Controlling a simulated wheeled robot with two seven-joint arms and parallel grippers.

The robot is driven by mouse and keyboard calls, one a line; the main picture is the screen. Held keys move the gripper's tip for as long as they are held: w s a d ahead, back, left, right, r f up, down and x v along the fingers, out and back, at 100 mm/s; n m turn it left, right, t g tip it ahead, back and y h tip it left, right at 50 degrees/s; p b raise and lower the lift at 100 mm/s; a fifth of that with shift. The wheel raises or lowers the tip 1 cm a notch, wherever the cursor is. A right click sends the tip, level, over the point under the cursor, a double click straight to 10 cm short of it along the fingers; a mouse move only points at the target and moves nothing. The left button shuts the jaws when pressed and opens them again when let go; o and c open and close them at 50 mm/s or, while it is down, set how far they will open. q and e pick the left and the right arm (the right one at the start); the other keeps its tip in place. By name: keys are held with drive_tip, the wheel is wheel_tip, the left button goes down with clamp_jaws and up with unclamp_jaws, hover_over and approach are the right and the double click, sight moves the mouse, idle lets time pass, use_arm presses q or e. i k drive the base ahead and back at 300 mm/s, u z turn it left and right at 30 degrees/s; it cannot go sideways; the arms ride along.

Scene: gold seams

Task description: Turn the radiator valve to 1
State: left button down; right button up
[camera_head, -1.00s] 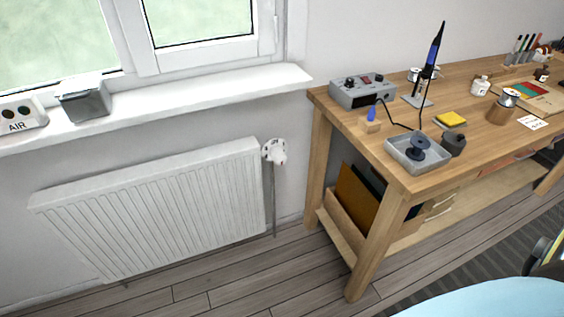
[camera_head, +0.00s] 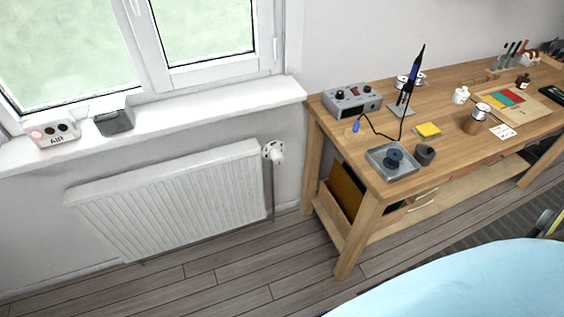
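The white radiator valve (camera_head: 275,152) sits at the upper right corner of the white radiator (camera_head: 170,205), under the window sill. A thin pipe runs down from it to the floor. Its number markings are too small to read, so I cannot tell its setting. Neither of my grippers shows in the head view.
A wooden workbench (camera_head: 445,140) stands right of the valve, its near leg (camera_head: 358,235) jutting forward. It carries a grey soldering station (camera_head: 351,99) and a tray (camera_head: 394,172). A light blue rounded surface (camera_head: 470,285) fills the lower right. Wooden floor (camera_head: 225,275) before the radiator is clear.

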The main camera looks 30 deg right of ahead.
sight(276, 155)
drive_tip(key=u, duration=0.35)
drive_tip(key=i, duration=1)
drive_tip(key=z, duration=0.7)
